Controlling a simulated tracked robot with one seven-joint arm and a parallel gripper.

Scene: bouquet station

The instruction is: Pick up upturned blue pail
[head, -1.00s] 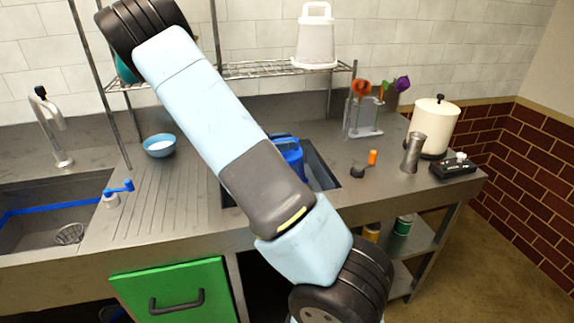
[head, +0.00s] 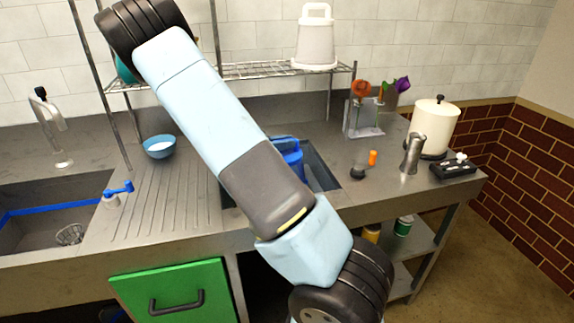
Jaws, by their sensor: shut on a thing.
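A blue pail-like thing (head: 292,158) stands in the right-hand sink basin, just behind my forearm. My arm hides its left and lower parts, so I cannot tell for certain whether it is upturned. My arm crosses the middle of the head view from lower right to upper left. My gripper does not show in this view, so its place relative to the blue thing cannot be seen.
The right basin (head: 320,172) is partly covered by my arm. A wire shelf (head: 260,70) holds a white upturned pail (head: 313,42). A light blue bowl (head: 160,147), flower stand (head: 362,118), cream canister (head: 434,125), metal shaker (head: 412,153) and black box (head: 453,168) stand on the counter.

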